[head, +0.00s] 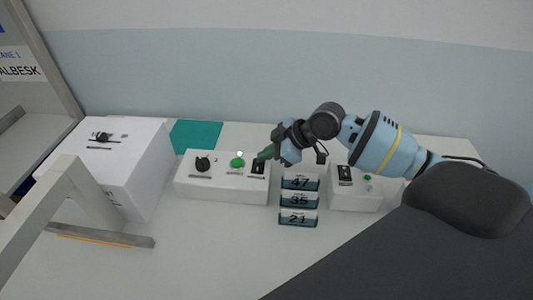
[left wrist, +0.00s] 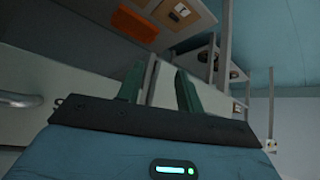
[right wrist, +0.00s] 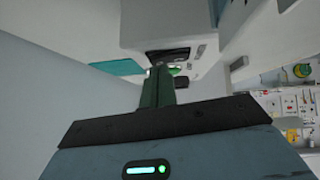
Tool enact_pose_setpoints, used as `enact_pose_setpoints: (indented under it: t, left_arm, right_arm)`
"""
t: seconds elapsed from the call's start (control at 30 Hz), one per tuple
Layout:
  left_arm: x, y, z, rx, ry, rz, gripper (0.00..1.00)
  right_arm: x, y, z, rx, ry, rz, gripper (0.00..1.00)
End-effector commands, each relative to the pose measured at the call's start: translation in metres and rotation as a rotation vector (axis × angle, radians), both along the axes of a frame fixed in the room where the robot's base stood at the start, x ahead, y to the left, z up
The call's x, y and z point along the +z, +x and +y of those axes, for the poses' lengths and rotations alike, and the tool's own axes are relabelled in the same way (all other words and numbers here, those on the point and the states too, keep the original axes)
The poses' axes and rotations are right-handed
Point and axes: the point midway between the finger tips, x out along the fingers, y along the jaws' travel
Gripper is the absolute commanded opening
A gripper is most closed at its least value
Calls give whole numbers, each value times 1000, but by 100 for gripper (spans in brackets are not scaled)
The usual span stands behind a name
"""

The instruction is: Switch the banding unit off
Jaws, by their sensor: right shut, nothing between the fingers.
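A white control box (head: 222,190) in the middle of the table carries a black knob (head: 203,164), a green button (head: 237,162) and a black switch (head: 258,167). Its labels are too small to read, so I cannot tell if it is the banding unit. My right gripper (head: 265,154) is shut and empty, its tip at the top edge of that switch; I cannot tell if they touch. In the right wrist view the shut fingers (right wrist: 158,82) point at a dark switch (right wrist: 170,55). My left gripper (left wrist: 160,88) is open and empty, away from the boxes.
A smaller white box (head: 355,201) at right has a black switch (head: 345,174) and a green button. Number holders (head: 299,200) stand between the boxes. A large white box (head: 128,178) with a black knob stands at left. A teal mat (head: 196,136) lies behind.

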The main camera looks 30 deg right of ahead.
Motion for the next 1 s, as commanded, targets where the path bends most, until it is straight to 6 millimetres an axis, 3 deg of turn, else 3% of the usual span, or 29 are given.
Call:
enact_pose_setpoints:
  t: [0.13,0.4,1.0]
  left_arm:
    - [-9,-5,0,0,-1,15,36]
    - [-8,-7,-1,1,-1,19,36]
    - [11,10,-1,1,-2,-26,36]
  right_arm:
    - [-8,14,-1,-5,14,23,0]
    - [-4,12,-1,-3,12,21,0]
    - [0,0,8,-3,11,21,0]
